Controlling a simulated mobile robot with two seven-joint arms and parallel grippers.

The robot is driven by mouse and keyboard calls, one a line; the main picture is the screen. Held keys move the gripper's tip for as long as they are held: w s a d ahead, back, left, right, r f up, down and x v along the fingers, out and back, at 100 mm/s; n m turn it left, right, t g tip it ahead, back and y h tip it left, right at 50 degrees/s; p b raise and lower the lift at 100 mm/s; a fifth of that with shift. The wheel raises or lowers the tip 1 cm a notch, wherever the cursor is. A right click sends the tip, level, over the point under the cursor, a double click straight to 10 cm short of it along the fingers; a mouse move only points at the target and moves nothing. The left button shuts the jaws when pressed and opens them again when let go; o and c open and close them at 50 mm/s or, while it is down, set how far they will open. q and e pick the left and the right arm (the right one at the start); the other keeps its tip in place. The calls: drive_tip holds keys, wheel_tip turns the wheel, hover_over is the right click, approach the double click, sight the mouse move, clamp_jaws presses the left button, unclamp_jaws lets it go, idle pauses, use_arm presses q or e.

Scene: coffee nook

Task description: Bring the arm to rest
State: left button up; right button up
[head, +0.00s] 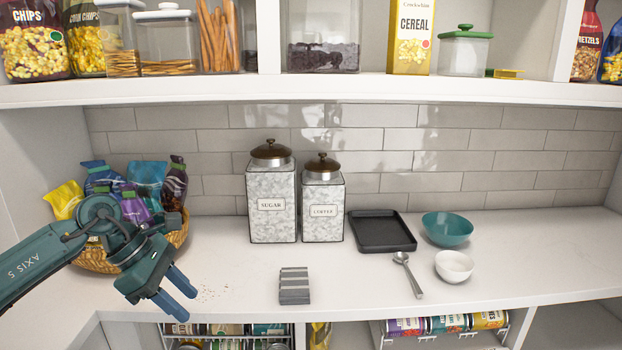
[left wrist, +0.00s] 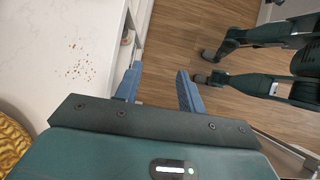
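My left arm comes in from the left in the head view. Its gripper (head: 179,295) has blue fingers that stand apart with nothing between them, over the front edge of the counter. In the left wrist view the same gripper (left wrist: 158,88) shows its two fingers spread and empty, with wooden floor beyond them. Scattered crumbs (head: 208,294) lie on the counter just right of the gripper; they also show in the left wrist view (left wrist: 82,62). My right gripper cannot be made out in either view.
A wicker basket of snack bags (head: 90,258) stands close behind my left arm. A shelf (head: 330,88) hangs above.

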use_arm(q)
drive_tip(key=s+d+f+n+t+h, duration=0.1)
drive_tip(key=s+d+n+t+h, duration=0.15)
drive_tip(key=d+n+h, duration=0.6)
drive_tip(key=s+d+f+n+t+h, duration=0.15)
drive_tip(key=s+d+n+h, duration=0.3)
drive_tip(key=d, duration=0.75)
drive_tip(key=s+a+f+n+t+y, duration=0.1)
drive_tip(key=a+f+n+t+y, duration=0.35)
drive_tip(key=n, duration=0.85)
drive_tip(key=s+a+f+n+t+y, duration=0.1)
drive_tip(key=f+n+t+y, duration=0.55)
drive_tip(key=n, duration=0.65)
drive_tip(key=s+a+f+n+g+y, duration=0.3)
drive_tip(key=s+f+n+g+y, duration=0.1)
drive_tip(key=s+f+n, duration=0.6)
wheel_tip(320, 180, down, 2)
drive_tip(key=shift+s+a+f+g+y, duration=0.2)
drive_tip(key=shift+s+g+y, duration=0.1)
drive_tip(key=shift+s+g, duration=0.55)
use_arm(e)
drive_tip(key=shift+s+d, duration=0.2)
drive_tip(key=shift+d, duration=0.05)
